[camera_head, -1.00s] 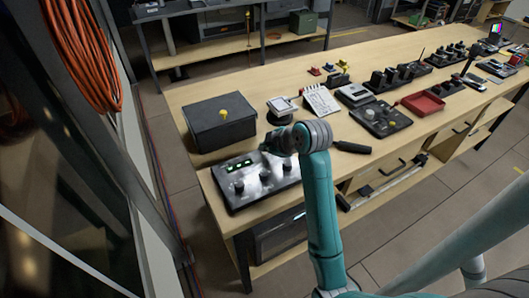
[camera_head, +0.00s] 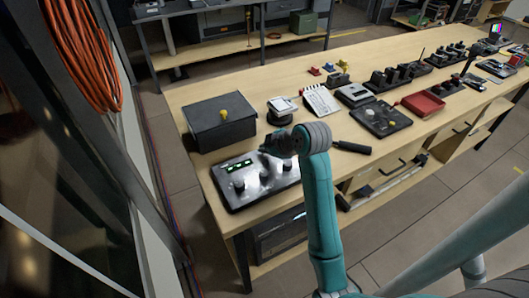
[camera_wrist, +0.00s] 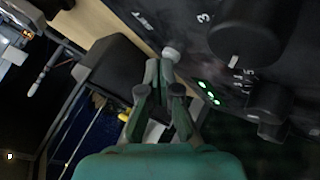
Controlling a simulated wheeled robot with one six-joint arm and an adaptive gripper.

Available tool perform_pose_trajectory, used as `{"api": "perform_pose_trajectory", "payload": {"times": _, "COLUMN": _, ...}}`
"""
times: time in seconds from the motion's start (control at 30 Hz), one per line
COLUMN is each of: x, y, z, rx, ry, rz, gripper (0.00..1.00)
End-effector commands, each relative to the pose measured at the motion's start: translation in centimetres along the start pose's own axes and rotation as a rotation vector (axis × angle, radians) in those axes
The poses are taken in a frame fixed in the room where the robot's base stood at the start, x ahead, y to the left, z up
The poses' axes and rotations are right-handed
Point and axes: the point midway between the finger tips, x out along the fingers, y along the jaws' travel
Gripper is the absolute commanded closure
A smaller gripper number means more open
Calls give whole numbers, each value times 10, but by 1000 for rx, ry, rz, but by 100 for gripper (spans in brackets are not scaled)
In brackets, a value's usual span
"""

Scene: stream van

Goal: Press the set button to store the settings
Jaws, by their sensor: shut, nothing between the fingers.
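The black control panel (camera_head: 228,199) lies on the near left end of the wooden bench. It has dark knobs and a lit green display (camera_head: 238,166), which also shows in the wrist view (camera_wrist: 208,92). In the wrist view, a small round pale button (camera_wrist: 171,53) sits near the panel's edge, with partly readable white lettering above it. My gripper (camera_wrist: 160,66) is shut and empty, its fingertips right beside this button. I cannot tell whether they touch it. In the head view, my wrist hides the fingertips and the button.
A dark box (camera_head: 220,128) with a yellow knob stands behind the panel. A small white-topped device (camera_head: 282,107), a white calendar-like stand (camera_head: 321,100) and another knobbed panel (camera_head: 380,119) stand farther along the bench. A red tray (camera_head: 423,104) lies beyond them.

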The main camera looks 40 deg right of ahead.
Motion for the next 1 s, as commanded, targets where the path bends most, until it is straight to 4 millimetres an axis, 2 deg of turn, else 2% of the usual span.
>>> {"api": "perform_pose_trajectory", "payload": {"times": 0.57, "x": 2, "y": -2, "z": 2, "rx": 0, "ry": -1, "rz": -1, "gripper": 100}}
{"api": "perform_pose_trajectory", "payload": {"times": 1.0, "x": -10, "y": 7, "z": -7, "rx": 1, "ry": 0, "rz": 1, "gripper": 100}}
